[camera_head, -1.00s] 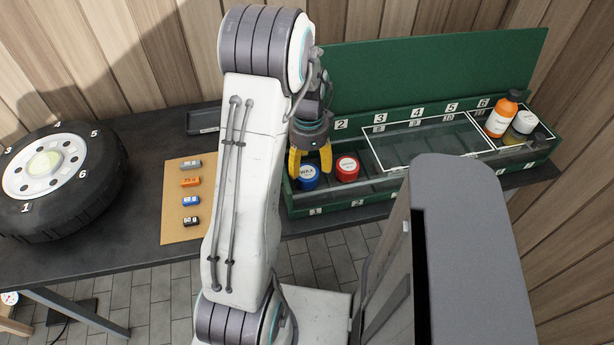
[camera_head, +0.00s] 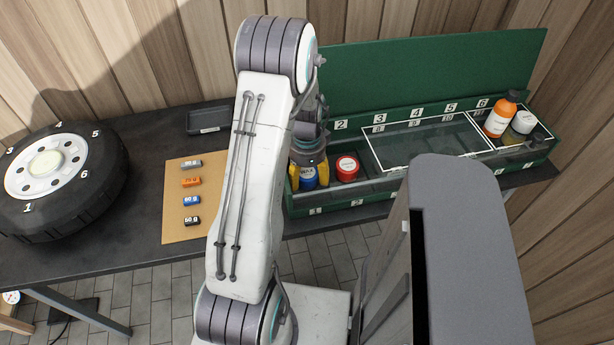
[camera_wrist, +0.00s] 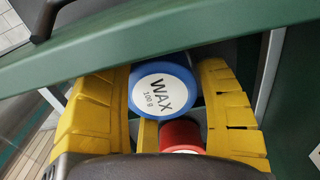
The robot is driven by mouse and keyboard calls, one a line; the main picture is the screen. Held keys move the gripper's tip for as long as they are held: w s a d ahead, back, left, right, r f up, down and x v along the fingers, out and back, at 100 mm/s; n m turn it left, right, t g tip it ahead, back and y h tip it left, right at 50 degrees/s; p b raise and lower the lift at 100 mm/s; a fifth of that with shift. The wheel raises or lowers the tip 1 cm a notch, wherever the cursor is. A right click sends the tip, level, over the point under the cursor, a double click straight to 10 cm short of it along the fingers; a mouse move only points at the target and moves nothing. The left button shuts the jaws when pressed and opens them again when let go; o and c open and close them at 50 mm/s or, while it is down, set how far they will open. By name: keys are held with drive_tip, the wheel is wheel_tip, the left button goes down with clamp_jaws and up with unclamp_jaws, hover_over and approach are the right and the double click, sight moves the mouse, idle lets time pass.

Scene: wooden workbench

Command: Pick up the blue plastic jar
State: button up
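The blue jar (camera_head: 307,178) stands in the left compartment of the green box (camera_head: 330,210). Its white lid label reads WAX 100 g in the wrist view (camera_wrist: 162,95). My gripper (camera_head: 309,177) is lowered around it, with one yellow finger on each side. In the wrist view my gripper (camera_wrist: 165,105) has its fingers apart, with the jar between them. The left finger looks very near the jar's rim; I cannot tell whether either finger touches it. The jar's lower part is hidden.
A red-lidded jar (camera_head: 347,167) stands close to the right of the blue jar; it also shows in the wrist view (camera_wrist: 181,136). An orange bottle (camera_head: 500,118) and a white-lidded jar (camera_head: 523,122) stand at the box's right end. The box's green walls surround the gripper closely.

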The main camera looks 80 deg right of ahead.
drive_tip(key=c, duration=0.9)
drive_tip(key=shift+r, duration=0.15)
